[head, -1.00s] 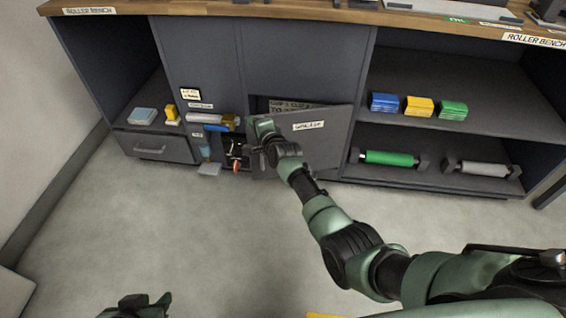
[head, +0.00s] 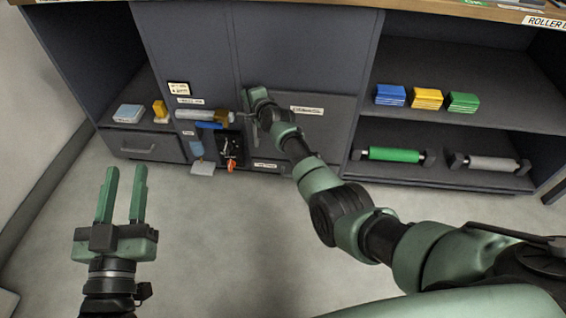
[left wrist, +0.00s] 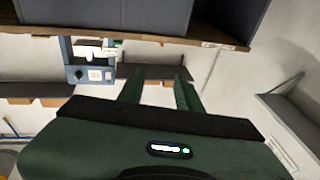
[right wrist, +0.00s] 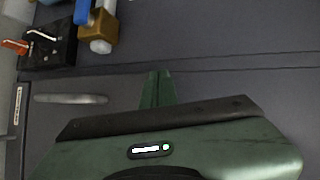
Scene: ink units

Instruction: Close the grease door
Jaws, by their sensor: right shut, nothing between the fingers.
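The grease door (head: 318,132) is a grey panel with a white label, low in the middle of the bench. It now looks flush with the bench front; any small gap at its edge is too fine to tell. Its bar handle (right wrist: 70,99) shows in the right wrist view. My right gripper (head: 255,95) is at the door's upper left, fingers shut and empty, seen in the right wrist view (right wrist: 158,80) against the grey front. I cannot tell whether they touch it. My left gripper (head: 125,172) is open and empty above the floor, away from the door.
Left of the door are a blue-handled roller tool (head: 205,118) and a black holder with a red-tipped item (head: 230,150). Right shelves hold blue, yellow and green blocks (head: 425,98) and a green roller (head: 395,154). The floor in front is clear.

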